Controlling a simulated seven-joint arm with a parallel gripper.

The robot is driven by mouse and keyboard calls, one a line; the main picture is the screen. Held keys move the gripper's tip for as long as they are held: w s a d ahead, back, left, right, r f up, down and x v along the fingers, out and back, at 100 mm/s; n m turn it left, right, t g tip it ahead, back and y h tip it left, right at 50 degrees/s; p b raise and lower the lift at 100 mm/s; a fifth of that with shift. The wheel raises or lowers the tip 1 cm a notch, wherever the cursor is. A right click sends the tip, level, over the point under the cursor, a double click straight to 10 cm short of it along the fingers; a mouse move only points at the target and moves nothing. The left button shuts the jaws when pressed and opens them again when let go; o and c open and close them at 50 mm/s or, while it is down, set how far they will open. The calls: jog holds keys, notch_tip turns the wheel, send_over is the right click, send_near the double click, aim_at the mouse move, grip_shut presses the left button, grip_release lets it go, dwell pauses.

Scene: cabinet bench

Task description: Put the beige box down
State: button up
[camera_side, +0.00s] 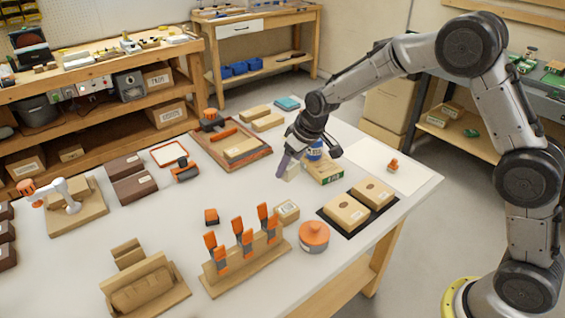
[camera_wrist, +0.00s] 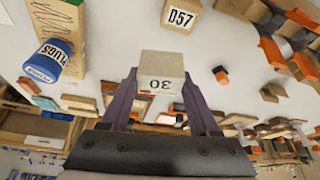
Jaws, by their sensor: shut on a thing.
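The beige box (camera_wrist: 160,72), with a "30" printed upside down on its near face, sits between the two purple fingers of my gripper (camera_wrist: 160,90) in the wrist view. My gripper is shut on it. In the side view my gripper (camera_side: 287,165) points down over the middle right of the white table (camera_side: 235,195), and a small part of the beige box (camera_side: 293,173) shows beside a finger. I cannot tell whether the box's underside touches the table.
A blue-capped PLUGS tub (camera_wrist: 48,62) and a flat carton (camera_side: 325,171) stand close by. A box marked D57 (camera_wrist: 181,15) is also near. Two boxes lie on a black mat (camera_side: 378,208). An orange round container (camera_side: 314,236) stands nearer the front edge. Bare table lies left of my gripper.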

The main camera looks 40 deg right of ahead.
jog(key=shift+s+r, duration=0.15)
jog(key=shift+s, duration=0.15)
jog(key=shift+d, duration=0.1)
jog(key=s+d+m+h, duration=0.1)
jog(key=s+d+m, duration=0.25)
jog(key=d, duration=1.35)
jog(key=s+d+m+h, duration=0.2)
jog(key=s+d+m, duration=0.15)
jog(key=d, duration=1.45)
jog(key=w+d+f, duration=0.2)
jog(key=w, duration=0.1)
jog(key=w+d+f, duration=0.2)
jog(key=w+f, duration=0.1)
jog(key=w+d+f, duration=0.2)
jog(key=w+f, duration=0.1)
jog(key=w, duration=0.1)
jog(key=shift+d+f, duration=0.15)
jog(key=shift+d, duration=0.2)
jog(key=shift+x, duration=0.95)
jog(key=shift+w+d+f, duration=0.1)
jog(key=shift+d+f, duration=0.05)
jog(key=shift+f, duration=1.2)
